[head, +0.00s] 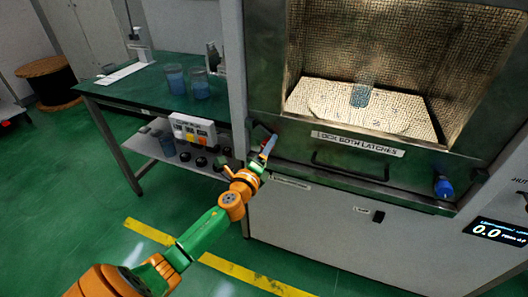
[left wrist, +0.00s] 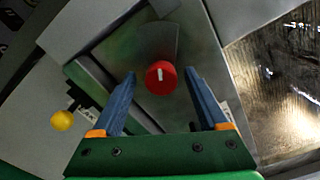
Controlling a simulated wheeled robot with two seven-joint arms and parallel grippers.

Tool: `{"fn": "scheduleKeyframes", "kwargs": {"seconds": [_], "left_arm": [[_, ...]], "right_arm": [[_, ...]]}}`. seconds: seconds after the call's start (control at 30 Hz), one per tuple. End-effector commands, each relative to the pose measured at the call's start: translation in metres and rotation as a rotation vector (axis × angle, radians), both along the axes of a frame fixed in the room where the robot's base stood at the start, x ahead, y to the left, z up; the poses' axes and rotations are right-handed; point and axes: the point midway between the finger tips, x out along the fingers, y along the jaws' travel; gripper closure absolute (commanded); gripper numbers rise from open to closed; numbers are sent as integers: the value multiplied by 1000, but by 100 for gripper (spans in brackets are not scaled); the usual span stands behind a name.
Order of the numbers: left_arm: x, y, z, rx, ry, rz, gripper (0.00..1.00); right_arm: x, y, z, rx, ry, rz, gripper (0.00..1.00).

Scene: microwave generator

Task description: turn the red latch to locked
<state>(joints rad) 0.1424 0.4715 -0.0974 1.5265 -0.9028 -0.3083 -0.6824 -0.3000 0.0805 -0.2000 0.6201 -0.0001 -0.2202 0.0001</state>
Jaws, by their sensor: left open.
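The red latch (left wrist: 160,76) is a round red knob with a white mark, on a grey metal plate in the left wrist view. My left gripper (left wrist: 160,73) is open, its two blue fingers on either side of the knob in that view; whether they touch it I cannot tell. In the head view my left gripper (head: 267,147) is at the left end of the panel below the oven window and mostly hides the red latch. A label reading "lock both latches" (head: 358,144) is on that panel. My right gripper is not in view.
A blue knob (head: 443,187) sits at the panel's right end, and a dark bar handle (head: 350,170) is between. A yellow knob (left wrist: 62,120) is left of my fingers in the wrist view. A green bench (head: 150,88) with blue-filled beakers stands left.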

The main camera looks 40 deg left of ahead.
Motion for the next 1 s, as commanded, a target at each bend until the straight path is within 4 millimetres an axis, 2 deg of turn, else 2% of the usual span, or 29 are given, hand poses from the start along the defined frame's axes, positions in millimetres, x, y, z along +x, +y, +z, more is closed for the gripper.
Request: {"fn": "scheduleKeyframes", "kwargs": {"seconds": [0.2,0.33,0.63,0.7,0.77,0.9,1.0], "left_arm": [[-39,-10,0,0,3,-2,23],[-55,-13,-1,-1,3,-1,23],[-60,-15,0,0,1,0,23],[-60,-14,-2,-55,-9,3,23],[-62,-14,-6,-284,-54,16,23],[-68,-15,-11,-1188,-268,35,23],[-73,-16,-6,-1664,-397,21,23]], "right_arm": [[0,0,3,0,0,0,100],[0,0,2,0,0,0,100],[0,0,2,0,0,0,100],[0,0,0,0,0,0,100],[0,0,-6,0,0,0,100],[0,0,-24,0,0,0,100],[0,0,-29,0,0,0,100]]}}
